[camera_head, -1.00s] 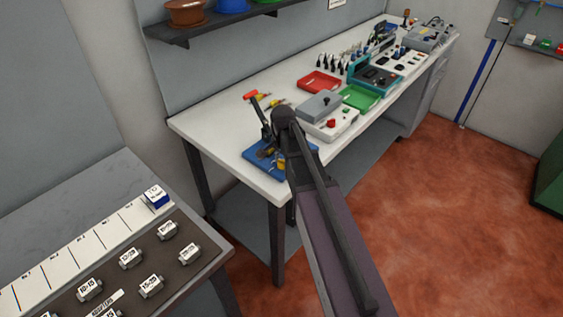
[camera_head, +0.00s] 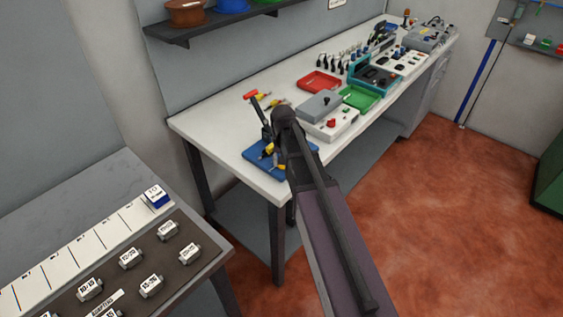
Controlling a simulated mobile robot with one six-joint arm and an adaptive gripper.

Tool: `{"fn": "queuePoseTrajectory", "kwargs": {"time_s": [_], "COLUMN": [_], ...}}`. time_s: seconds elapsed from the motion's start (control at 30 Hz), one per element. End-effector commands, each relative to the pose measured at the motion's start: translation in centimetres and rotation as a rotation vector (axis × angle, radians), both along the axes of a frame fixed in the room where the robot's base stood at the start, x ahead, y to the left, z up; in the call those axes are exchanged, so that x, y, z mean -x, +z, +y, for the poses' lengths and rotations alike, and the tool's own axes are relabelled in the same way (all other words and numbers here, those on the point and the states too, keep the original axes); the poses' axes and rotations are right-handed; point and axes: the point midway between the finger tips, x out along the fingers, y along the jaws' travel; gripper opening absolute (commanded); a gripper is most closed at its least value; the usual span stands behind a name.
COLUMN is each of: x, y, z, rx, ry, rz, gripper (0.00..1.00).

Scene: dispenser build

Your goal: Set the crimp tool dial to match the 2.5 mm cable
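The blue base (camera_head: 256,163) lies at the near end of the white workbench. A dark upright lever (camera_head: 260,112) rises from it, with small yellow parts (camera_head: 268,151) below. This looks like the crimp tool, but my arm covers part of it. Its dial and markings cannot be made out. My arm reaches up from the bottom and ends over the right side of the blue base. My gripper is hidden or too dark to pick out there, so its fingers and any contact cannot be told. I cannot identify the 2.5 mm cable.
On the workbench (camera_head: 215,125) stand a grey-and-white box with a red knob (camera_head: 331,124), a red tray (camera_head: 319,81) and a green tray (camera_head: 360,97). Several tools are behind. A grey table (camera_head: 70,195) at lower left holds labelled adapters.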

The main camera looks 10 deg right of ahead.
Motion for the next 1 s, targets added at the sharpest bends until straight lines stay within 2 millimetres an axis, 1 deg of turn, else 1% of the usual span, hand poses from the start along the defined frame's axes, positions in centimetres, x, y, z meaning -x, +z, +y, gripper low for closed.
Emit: {"fn": "queuePoseTrajectory", "kwargs": {"time_s": [0.03,0.2,0.57,0.6,0.7,1.0], "x": [0.33,0.30,0.20,0.19,0.15,0.03], "y": [-0.03,-0.02,0.00,0.00,0.01,0.01], "z": [-0.01,-0.01,-0.02,-0.02,-0.01,0.01], "rx": [0.000,0.000,0.000,0.000,0.000,0.000], "ry": [0.017,0.047,0.051,0.050,0.050,0.050], "rz": [0.006,0.006,0.004,0.004,0.003,0.001], "gripper": [0.02,0.02,0.01,0.55,0.83,0.83]}}
